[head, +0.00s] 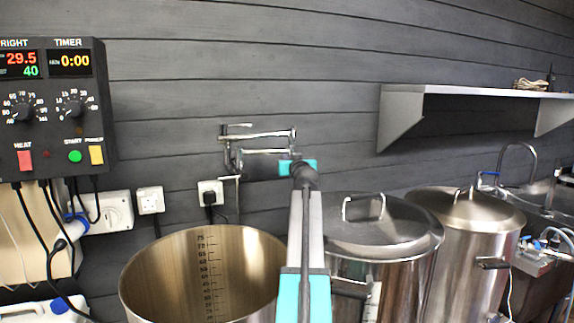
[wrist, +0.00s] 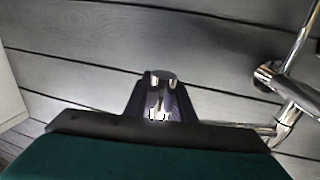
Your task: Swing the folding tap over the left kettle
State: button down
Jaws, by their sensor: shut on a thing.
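The chrome folding tap (head: 262,135) is fixed to the dark plank wall, with its jointed arm reaching right to my gripper (head: 298,166). In the wrist view my gripper (wrist: 160,100) is shut on a chrome end part of the tap (wrist: 161,77), and more tap tubing shows to the right. The left kettle (head: 150,262) is steel, open and lidless, with a volume scale inside. In the head view the tap's held end appears near the line of this kettle's right rim. My arm hides part of the tap's end and the gap between the kettles.
A lidded kettle (head: 385,240) stands to the right, with another lidded vessel (head: 470,225) beyond it. A control box (head: 55,105) with cables hangs at left. A socket (head: 210,192) is below the tap. A shelf (head: 470,91) projects at upper right.

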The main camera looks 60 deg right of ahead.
jog(key=b+v, duration=0.3)
jog(key=v, duration=0.4)
jog(key=shift+s+f+b, duration=0.15)
jog(key=shift+s+b, duration=0.1)
jog(key=shift+b, duration=0.05)
jog(key=shift+a, duration=0.15)
jog(key=c, duration=1.7)
grip_release()
jog(key=shift+s, duration=0.15)
jog(key=shift+o, duration=0.9)
jog(key=shift+s, duration=0.25)
jog(key=shift+w, duration=0.15)
jog(key=shift+r, duration=0.25)
